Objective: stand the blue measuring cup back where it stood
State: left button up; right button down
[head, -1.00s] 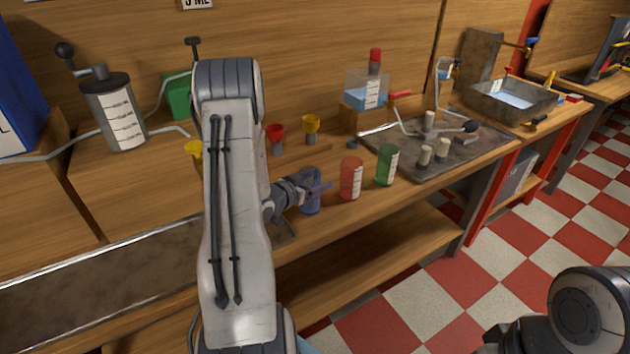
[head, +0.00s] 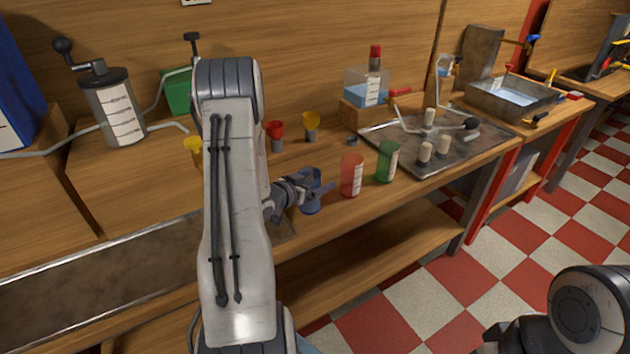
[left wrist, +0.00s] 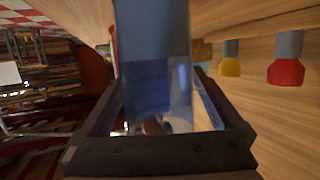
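The blue measuring cup (head: 311,205) is upright at the bench's front edge in the head view, left of the red cup (head: 351,176) and the green cup (head: 387,162). My left gripper (head: 318,188) is shut on it, with the fingers on either side. The left wrist view shows the see-through blue cup (left wrist: 155,85) filling the space between the fingers. I cannot tell whether its base touches the bench. My right gripper is mostly cut off at the lower right, and its fingers do not show clearly.
A metal tray (head: 405,160) with pale pegs lies right of the cups. Red (head: 275,130) and yellow (head: 311,123) funnel-like pieces stand behind. A metal canister (head: 112,108) with a crank stands at left. The bench strip between blue and red cups is narrow.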

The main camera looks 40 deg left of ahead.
pick_arm(q)
jog(key=v, duration=1)
jog(key=shift+s+b, duration=0.2)
jog(key=shift+b, duration=0.2)
jog(key=shift+r, duration=0.1)
